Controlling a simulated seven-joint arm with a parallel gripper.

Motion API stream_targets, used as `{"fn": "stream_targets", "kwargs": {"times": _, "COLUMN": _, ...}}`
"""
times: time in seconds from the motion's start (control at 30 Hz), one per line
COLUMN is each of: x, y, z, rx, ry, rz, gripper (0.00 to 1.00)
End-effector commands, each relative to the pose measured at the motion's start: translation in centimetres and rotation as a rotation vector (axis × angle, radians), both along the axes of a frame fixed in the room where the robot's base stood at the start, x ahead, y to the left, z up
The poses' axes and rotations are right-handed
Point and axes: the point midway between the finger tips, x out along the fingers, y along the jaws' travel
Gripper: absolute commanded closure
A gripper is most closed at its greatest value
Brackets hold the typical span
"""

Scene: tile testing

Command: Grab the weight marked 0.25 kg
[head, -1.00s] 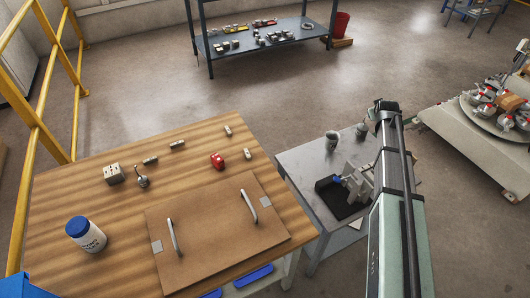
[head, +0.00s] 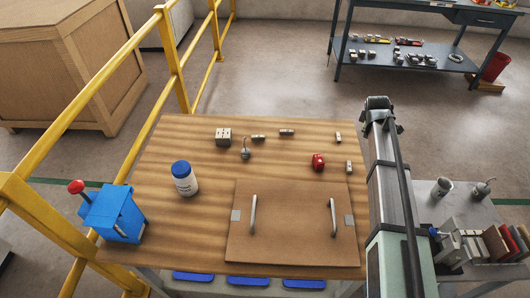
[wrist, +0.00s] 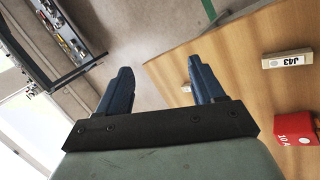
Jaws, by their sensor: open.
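No marking of 0.25 kg can be read in either view. A small grey metal piece with a thin stem (head: 245,154) stands on the wooden table, and it may be a weight.
A brown board with two handles (head: 292,225) covers the table's front. A white jar with blue lid (head: 184,180) stands left, near a blue device with a red knob (head: 112,213). Yellow railing (head: 170,45) runs along the left. A grey side table (head: 475,203) is at right.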

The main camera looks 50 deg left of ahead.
Motion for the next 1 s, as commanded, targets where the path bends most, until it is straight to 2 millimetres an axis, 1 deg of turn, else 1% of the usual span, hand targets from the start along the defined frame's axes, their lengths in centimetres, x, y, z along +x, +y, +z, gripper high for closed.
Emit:
{"fn": "stream_targets", "kwargs": {"times": 0.03, "x": -1.8, "y": 2.4, "z": 0.1, "rx": -0.033, "ry": 0.003, "rz": 0.059, "gripper": 0.32}}
{"fn": "stream_targets", "kwargs": {"times": 0.1, "x": -4.2, "y": 5.1, "z": 0.2, "rx": -0.082, "ry": 0.009, "rz": 0.139, "gripper": 0.32}}
{"fn": "stream_targets", "kwargs": {"times": 0.27, "x": -9.9, "y": 10.7, "z": 0.6, "rx": -0.193, "ry": 0.016, "rz": 0.316, "gripper": 0.32}}
{"fn": "stream_targets", "kwargs": {"times": 0.3, "x": -11.4, "y": 12.0, "z": 0.8, "rx": -0.220, "ry": 0.017, "rz": 0.361, "gripper": 0.32}}
{"fn": "stream_targets", "kwargs": {"times": 0.37, "x": -13.8, "y": 13.9, "z": 0.9, "rx": -0.261, "ry": 0.018, "rz": 0.429, "gripper": 0.32}}
{"fn": "stream_targets", "kwargs": {"times": 0.4, "x": -15.3, "y": 15.1, "z": 1.0, "rx": -0.287, "ry": 0.019, "rz": 0.473, "gripper": 0.32}}
{"fn": "stream_targets", "kwargs": {"times": 0.47, "x": -17.7, "y": 16.8, "z": 1.2, "rx": -0.329, "ry": 0.018, "rz": 0.540, "gripper": 0.32}}
{"fn": "stream_targets", "kwargs": {"times": 0.5, "x": -19.4, "y": 17.9, "z": 1.3, "rx": -0.356, "ry": 0.019, "rz": 0.585, "gripper": 0.32}}
{"fn": "stream_targets", "kwargs": {"times": 0.57, "x": -21.9, "y": 19.5, "z": 1.5, "rx": -0.396, "ry": 0.018, "rz": 0.652, "gripper": 0.32}}
{"fn": "stream_targets", "kwargs": {"times": 0.6, "x": -23.6, "y": 20.5, "z": 1.6, "rx": -0.423, "ry": 0.017, "rz": 0.696, "gripper": 0.32}}
{"fn": "stream_targets", "kwargs": {"times": 0.67, "x": -26.2, "y": 21.9, "z": 1.9, "rx": -0.463, "ry": 0.015, "rz": 0.764, "gripper": 0.32}}
{"fn": "stream_targets", "kwargs": {"times": 0.7, "x": -27.9, "y": 22.8, "z": 2.0, "rx": -0.491, "ry": 0.013, "rz": 0.808, "gripper": 0.32}}
{"fn": "stream_targets", "kwargs": {"times": 0.77, "x": -30.5, "y": 24.0, "z": 2.3, "rx": -0.530, "ry": 0.010, "rz": 0.873, "gripper": 0.32}}
{"fn": "stream_targets", "kwargs": {"times": 0.8, "x": -32.1, "y": 24.7, "z": 2.5, "rx": -0.556, "ry": 0.008, "rz": 0.914, "gripper": 0.32}}
{"fn": "stream_targets", "kwargs": {"times": 0.9, "x": -35.9, "y": 26.2, "z": 2.8, "rx": -0.612, "ry": 0.004, "rz": 1.008, "gripper": 0.32}}
{"fn": "stream_targets", "kwargs": {"times": 1.0, "x": -38.8, "y": 27.2, "z": 3.1, "rx": -0.657, "ry": -0.001, "rz": 1.078, "gripper": 0.32}}
